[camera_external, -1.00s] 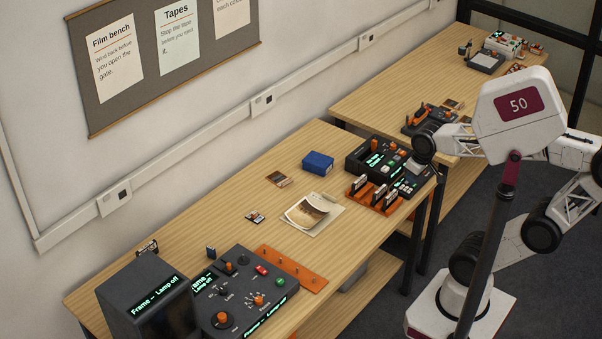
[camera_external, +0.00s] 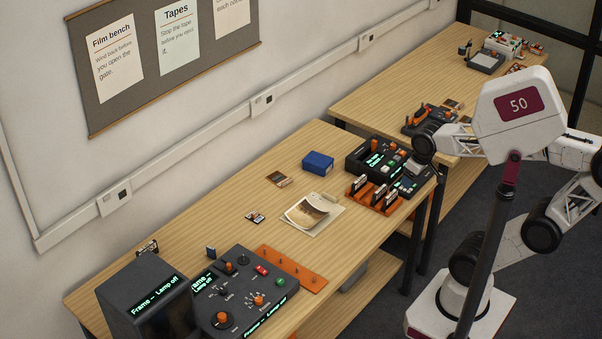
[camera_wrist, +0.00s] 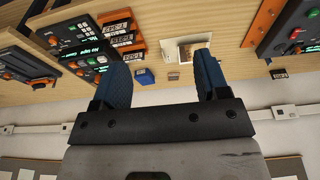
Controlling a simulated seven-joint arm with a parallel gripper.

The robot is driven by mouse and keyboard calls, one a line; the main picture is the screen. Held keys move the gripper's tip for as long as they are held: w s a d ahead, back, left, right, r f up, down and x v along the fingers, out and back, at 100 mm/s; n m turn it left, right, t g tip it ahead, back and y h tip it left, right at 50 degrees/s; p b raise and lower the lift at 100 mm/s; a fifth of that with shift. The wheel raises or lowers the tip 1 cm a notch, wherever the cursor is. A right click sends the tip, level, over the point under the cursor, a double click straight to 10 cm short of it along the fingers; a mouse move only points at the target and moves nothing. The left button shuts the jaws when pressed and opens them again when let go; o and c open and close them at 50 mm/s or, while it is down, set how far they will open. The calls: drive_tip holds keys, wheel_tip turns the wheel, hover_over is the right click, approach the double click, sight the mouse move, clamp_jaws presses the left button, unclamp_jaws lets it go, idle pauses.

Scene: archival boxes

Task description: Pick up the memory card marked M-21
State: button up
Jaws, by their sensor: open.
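No marking M-21 is legible in either view, so I cannot tell which thing is that memory card. A small dark item with a pale label (camera_external: 255,217) lies flat on the near bench, left of the papers. A small dark upright piece (camera_external: 211,252) stands behind the control panel. My gripper (camera_wrist: 162,58) shows in the wrist view with its two blue fingers wide apart and nothing between them. It is above the bench, away from these small items. In the external view my arm reaches in from the right and its fingers cannot be made out.
The near bench (camera_external: 190,237) holds a dark control panel (camera_external: 236,298), a monitor box (camera_external: 150,302), an orange pegged strip (camera_external: 293,270), papers (camera_external: 308,211), a blue box (camera_external: 318,163) and an orange cassette rack (camera_external: 373,196). Bare wood lies around the papers.

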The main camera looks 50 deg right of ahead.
sight(211, 252)
drive_tip(key=w+a+f+m+g+y, duration=0.1)
drive_tip(key=w+a+f+m+y, duration=0.1)
drive_tip(key=w+a, duration=0.65)
drive_tip(key=w+a+f+m+g+y, duration=0.1)
drive_tip(key=w+a+m+g+y, duration=0.3)
drive_tip(key=w, duration=0.8)
drive_tip(key=w+a+f+m+t+y, duration=0.1)
drive_tip(key=w+a+f, duration=0.1)
drive_tip(key=w+a, duration=0.7)
drive_tip(key=w+a+f+m+y, duration=0.2)
drive_tip(key=w+a+f, duration=0.4)
drive_tip(key=w+f, duration=0.1)
drive_tip(key=w+a+f+m+y, duration=0.2)
drive_tip(key=w+a+f+m, duration=0.1)
drive_tip(key=w+a+f, duration=0.4)
drive_tip(key=w+a+f+m+g+y, duration=0.1)
drive_tip(key=w+a+f+m+y, duration=0.1)
drive_tip(key=w+a+f, duration=0.5)
drive_tip(key=shift+w+m, duration=0.45)
drive_tip(key=shift+m, duration=0.25)
drive_tip(key=shift+w+a+f, duration=0.25)
drive_tip(key=shift+a+f, duration=0.1)
drive_tip(key=shift+f, duration=0.15)
drive_tip(key=shift+s+a+f+y, duration=0.15)
drive_tip(key=shift+a+f, duration=0.1)
drive_tip(key=shift+a, duration=0.35)
drive_tip(key=shift+s+a+f+y, duration=0.1)
drive_tip(key=shift+a+f+y, duration=0.1)
drive_tip(key=shift+a, duration=0.35)
drive_tip(key=shift+a, duration=0.1)
